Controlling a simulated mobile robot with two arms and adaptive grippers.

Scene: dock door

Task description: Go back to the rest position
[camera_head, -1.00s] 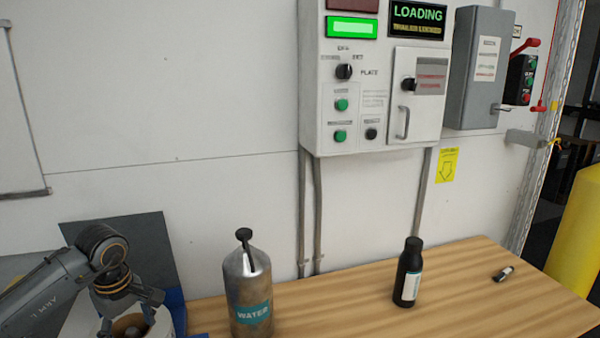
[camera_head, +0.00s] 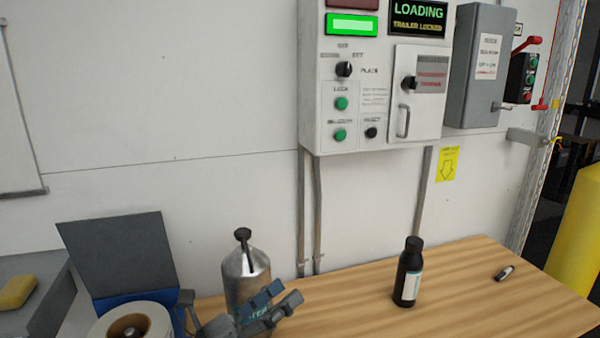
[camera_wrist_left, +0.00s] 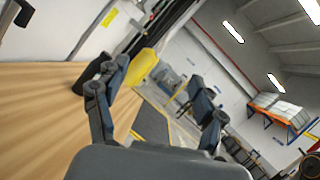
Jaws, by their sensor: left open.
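My left gripper (camera_head: 268,308) is low in the head view, in front of the metal water bottle (camera_head: 246,268), and covers part of its lower body and label. I cannot tell whether it touches the bottle. In the left wrist view the gripper's two fingers (camera_wrist_left: 155,100) are spread apart with nothing between them. Beyond them the wrist view shows the wooden table on the left and the hall with its ceiling lights. My right gripper is not in view.
A black bottle (camera_head: 408,272) stands upright on the wooden table (camera_head: 350,310), with a small dark item (camera_head: 504,273) to its right. A white roll (camera_head: 132,325) is at lower left, near a yellow sponge (camera_head: 17,291). The control panel (camera_head: 375,80) hangs on the wall.

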